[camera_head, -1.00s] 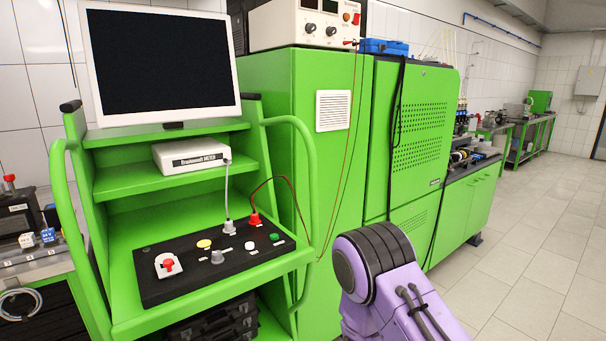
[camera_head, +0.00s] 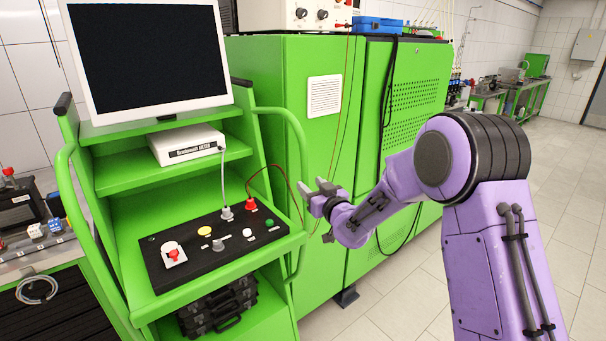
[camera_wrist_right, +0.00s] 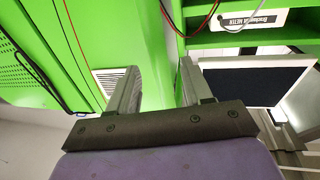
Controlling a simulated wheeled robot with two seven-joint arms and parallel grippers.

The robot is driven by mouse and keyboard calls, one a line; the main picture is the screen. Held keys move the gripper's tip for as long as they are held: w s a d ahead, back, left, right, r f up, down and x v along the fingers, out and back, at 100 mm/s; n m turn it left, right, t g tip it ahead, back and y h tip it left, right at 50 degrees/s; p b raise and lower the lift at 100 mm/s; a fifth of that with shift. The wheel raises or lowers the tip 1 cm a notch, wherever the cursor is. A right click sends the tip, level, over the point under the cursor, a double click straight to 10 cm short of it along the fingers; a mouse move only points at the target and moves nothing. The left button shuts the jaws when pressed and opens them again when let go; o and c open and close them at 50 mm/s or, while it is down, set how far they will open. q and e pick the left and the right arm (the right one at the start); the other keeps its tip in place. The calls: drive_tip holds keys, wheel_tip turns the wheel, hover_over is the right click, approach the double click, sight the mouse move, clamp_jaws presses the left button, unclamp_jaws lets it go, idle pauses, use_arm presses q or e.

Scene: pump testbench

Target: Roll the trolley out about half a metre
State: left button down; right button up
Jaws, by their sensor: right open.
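The green trolley (camera_head: 150,210) stands at the left in the head view, with a monitor on top and a black control panel on its shelf. Its curved right handle (camera_head: 297,140) runs down its right side. My right gripper (camera_head: 314,191) is open, just right of this handle; I cannot tell whether it touches. The right wrist view shows two spread fingers (camera_wrist_right: 160,88) with green surfaces beyond and nothing held between them. The trolley's monitor (camera_wrist_right: 255,82) shows at the right there. My left gripper is not in view.
Tall green cabinets (camera_head: 300,85) stand right behind the trolley. A red cable (camera_head: 270,168) hangs from the panel near the right handle. A workbench (camera_head: 40,262) stands close on the left. The tiled floor (camera_head: 400,300) at the right is open.

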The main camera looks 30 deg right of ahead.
sight(307, 182)
drive_tip(key=shift+w+d+p, duration=0.2)
drive_tip(key=shift+w+p, duration=0.3)
drive_tip(key=shift+w, duration=1)
drive_tip(key=shift+w+d+p, duration=0.15)
drive_tip(key=shift+w+p, duration=0.3)
drive_tip(key=shift+w, duration=1.05)
clamp_jaws()
